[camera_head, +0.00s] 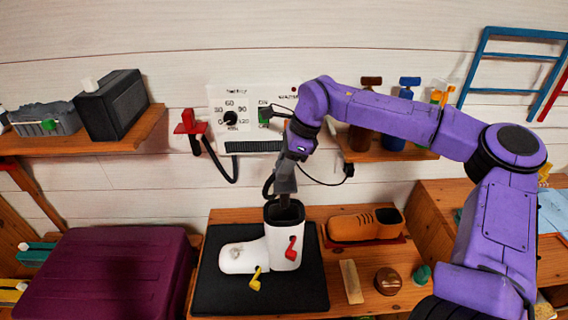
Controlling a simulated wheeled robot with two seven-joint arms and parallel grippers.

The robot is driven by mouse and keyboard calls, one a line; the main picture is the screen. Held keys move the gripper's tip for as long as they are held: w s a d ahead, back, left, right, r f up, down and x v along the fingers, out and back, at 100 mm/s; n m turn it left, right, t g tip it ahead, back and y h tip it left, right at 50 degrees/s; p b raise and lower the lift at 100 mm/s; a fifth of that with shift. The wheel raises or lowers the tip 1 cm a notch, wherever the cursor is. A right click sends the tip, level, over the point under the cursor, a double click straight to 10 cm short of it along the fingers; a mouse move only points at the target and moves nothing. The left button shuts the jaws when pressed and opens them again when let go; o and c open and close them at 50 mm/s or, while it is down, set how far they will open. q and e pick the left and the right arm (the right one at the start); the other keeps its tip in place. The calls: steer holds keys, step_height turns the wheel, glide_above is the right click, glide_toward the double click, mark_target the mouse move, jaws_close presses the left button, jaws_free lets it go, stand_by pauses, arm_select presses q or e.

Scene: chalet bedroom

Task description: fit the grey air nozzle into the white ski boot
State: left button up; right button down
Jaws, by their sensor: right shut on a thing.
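The white ski boot (284,247) stands upright on a black mat (310,296), its toe pointing left and its dark opening facing up. It has a red buckle (291,249) and a yellow buckle (255,279). My right gripper (285,190) points down right over the boot's opening and is shut on the grey air nozzle (285,203). The nozzle's lower end is at or inside the opening. How deep it sits, and whether it touches the boot's wall, I cannot tell. My left gripper is out of view.
A white wall panel (258,102) with a dial is behind my arm, with black hoses hanging below it. A maroon case (110,275) fills the left. A wooden block (351,281) and brown knob (387,281) lie front right.

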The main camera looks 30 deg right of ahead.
mark_target(284, 197)
steer(key=shift+s+f+b, duration=0.15)
steer(key=shift+f+b, duration=2.15)
steer(key=shift+f, duration=2.45)
steer(key=shift+f+b, duration=0.55)
steer(key=shift+f, duration=0.2)
steer(key=c, duration=0.7)
jaws_free()
steer(key=b+v, duration=0.1)
steer(key=v, duration=0.9)
steer(key=shift+s+d+r, duration=0.1)
steer(key=shift+d+r, duration=0.05)
steer(key=shift+r, duration=0.05)
